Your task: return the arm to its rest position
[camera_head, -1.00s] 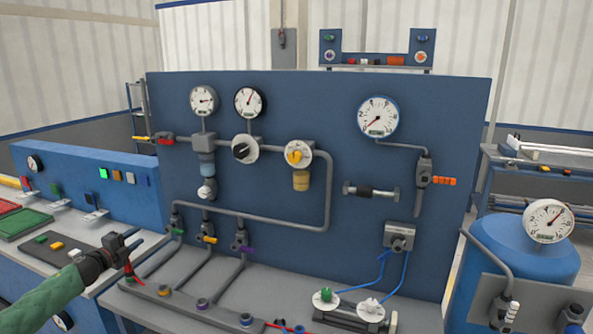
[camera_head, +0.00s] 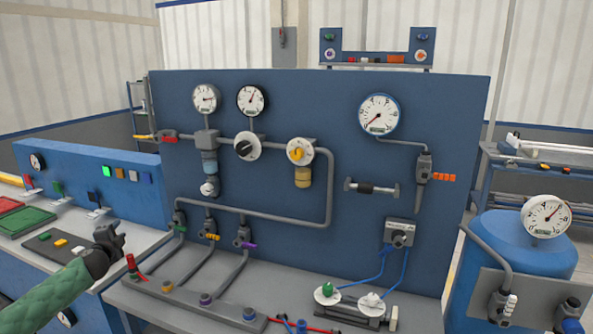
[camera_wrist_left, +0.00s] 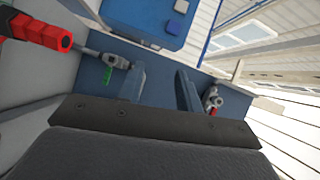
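My left arm in its green sleeve (camera_head: 50,300) comes in from the lower left in the head view. My left gripper (camera_head: 118,236) is raised above the front of the left bench, near the panel's lower left corner. In the left wrist view its two fingers (camera_wrist_left: 160,86) stand apart with nothing between them, so it is open and empty. A red-tipped fitting (camera_head: 131,266) stands just below and right of the gripper, apart from it. A large red piece (camera_wrist_left: 35,32) shows at the upper left of the wrist view. My right gripper is not in view.
The blue panel (camera_head: 290,110) carries gauges, grey pipes and valves. Its grey shelf (camera_head: 240,278) holds several coloured ports. The left bench has a green tray (camera_head: 28,220) and a dark board (camera_head: 62,243). A blue tank (camera_head: 515,245) stands at the right.

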